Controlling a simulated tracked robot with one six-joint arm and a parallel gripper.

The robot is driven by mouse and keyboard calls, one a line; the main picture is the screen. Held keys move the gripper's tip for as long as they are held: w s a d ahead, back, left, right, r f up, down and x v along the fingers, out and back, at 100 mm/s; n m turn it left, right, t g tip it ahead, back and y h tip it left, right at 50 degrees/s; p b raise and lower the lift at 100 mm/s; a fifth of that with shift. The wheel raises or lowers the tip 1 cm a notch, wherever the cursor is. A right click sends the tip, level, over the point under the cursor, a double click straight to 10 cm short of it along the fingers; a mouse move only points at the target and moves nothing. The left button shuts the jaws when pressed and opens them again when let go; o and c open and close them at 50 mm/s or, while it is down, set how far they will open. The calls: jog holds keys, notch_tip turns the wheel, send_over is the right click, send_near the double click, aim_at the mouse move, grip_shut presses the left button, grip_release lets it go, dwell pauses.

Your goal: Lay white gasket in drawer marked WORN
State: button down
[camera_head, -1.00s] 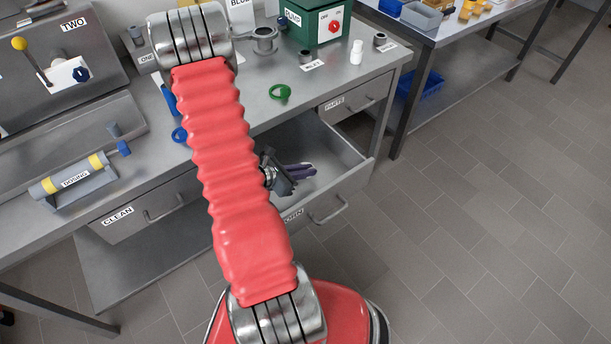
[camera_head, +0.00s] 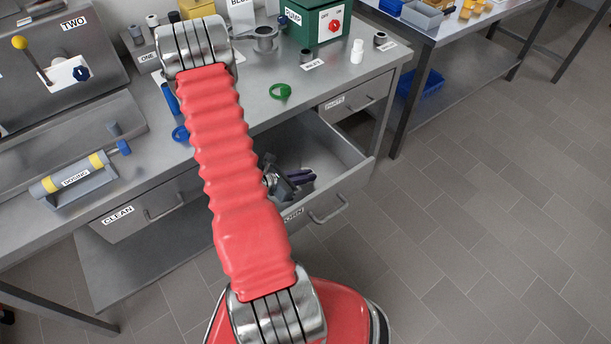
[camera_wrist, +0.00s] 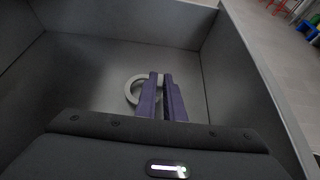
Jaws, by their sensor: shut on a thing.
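The open drawer (camera_head: 341,148) sits under the bench, and its front label (camera_head: 293,216) is partly hidden by my arm, with "ORN" readable. My gripper (camera_head: 302,176) is inside the drawer's opening, pointing right in the head view. In the wrist view its purple fingers (camera_wrist: 161,80) are shut on the white gasket (camera_wrist: 131,91), a pale ring that shows mostly to the left of the fingers. The drawer floor (camera_wrist: 85,68) lies beneath it; I cannot tell whether the ring touches it. The gasket cannot be made out in the head view.
The drawer walls (camera_wrist: 215,75) stand close around my gripper. A closed drawer marked PARTS (camera_head: 352,101) is behind, and one marked CLEAN (camera_head: 150,206) is at left. The floor at right is clear.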

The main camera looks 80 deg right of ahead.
jog(key=shift+f, duration=0.15)
jog(key=c, duration=1.9)
grip_release()
jog(key=shift+o, duration=0.2)
jog(key=shift+r, duration=0.5)
jog(key=shift+w+a+r, duration=0.15)
jog(key=shift+w+r, duration=0.1)
jog(key=v, duration=1.1)
jog(key=shift+a, duration=0.15)
jog(key=shift+w+r, duration=0.1)
jog(key=shift+r, duration=0.05)
